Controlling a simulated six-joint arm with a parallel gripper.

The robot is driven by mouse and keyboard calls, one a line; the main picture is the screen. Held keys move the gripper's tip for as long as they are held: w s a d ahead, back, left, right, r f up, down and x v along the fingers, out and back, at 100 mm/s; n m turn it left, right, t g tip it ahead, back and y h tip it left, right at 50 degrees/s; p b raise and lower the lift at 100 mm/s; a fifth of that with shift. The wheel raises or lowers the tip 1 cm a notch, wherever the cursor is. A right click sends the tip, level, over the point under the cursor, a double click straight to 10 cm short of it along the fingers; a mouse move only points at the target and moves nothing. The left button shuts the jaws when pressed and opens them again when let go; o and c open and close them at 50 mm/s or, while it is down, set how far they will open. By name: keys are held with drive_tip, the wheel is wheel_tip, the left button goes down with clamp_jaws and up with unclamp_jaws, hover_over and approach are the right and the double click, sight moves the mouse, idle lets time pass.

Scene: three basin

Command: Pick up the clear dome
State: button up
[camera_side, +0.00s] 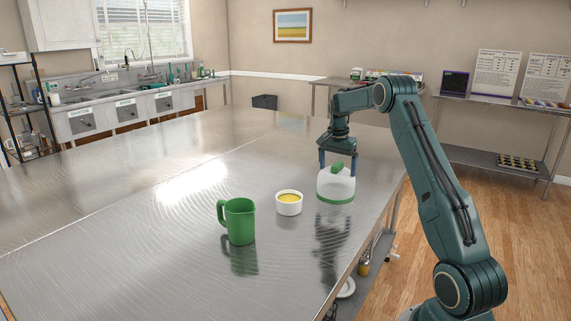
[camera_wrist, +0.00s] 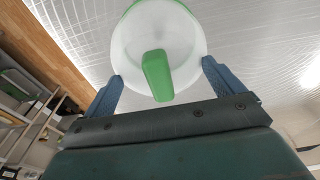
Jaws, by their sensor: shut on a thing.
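The clear dome (camera_side: 335,187) has a green rim and a green top handle. It is upright at the right part of the steel table in the side view, and I cannot tell whether its rim touches the tabletop. My gripper (camera_side: 338,168) is above it, with its blue fingers down on either side and shut on the dome. In the wrist view the dome (camera_wrist: 126,48) lies between the two fingertips (camera_wrist: 162,72), with its green handle pointing toward the gripper body. The side view shows nothing under the dome clearly.
A white ramekin with yellow contents (camera_side: 289,204) stands to the left of the dome on the steel table (camera_side: 130,240). A green jug (camera_side: 239,222) stands further left and nearer the camera. The table's right edge is close to the dome. The left part is clear.

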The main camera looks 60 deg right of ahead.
drive_tip(key=shift+c, duration=0.2)
drive_tip(key=shift+r, duration=0.6)
drive_tip(key=c, duration=0.7)
drive_tip(key=shift+r, duration=4.4)
drive_tip(key=o, duration=1.3)
drive_tip(key=c, duration=0.4)
drive_tip(key=shift+c, duration=0.2)
drive_tip(key=w+a, duration=0.2)
drive_tip(key=a, duration=0.4)
drive_tip(key=w+a, duration=0.3)
drive_tip(key=a, duration=0.3)
drive_tip(key=w+a, duration=0.3)
drive_tip(key=a, duration=0.3)
drive_tip(key=shift+r, duration=0.3)
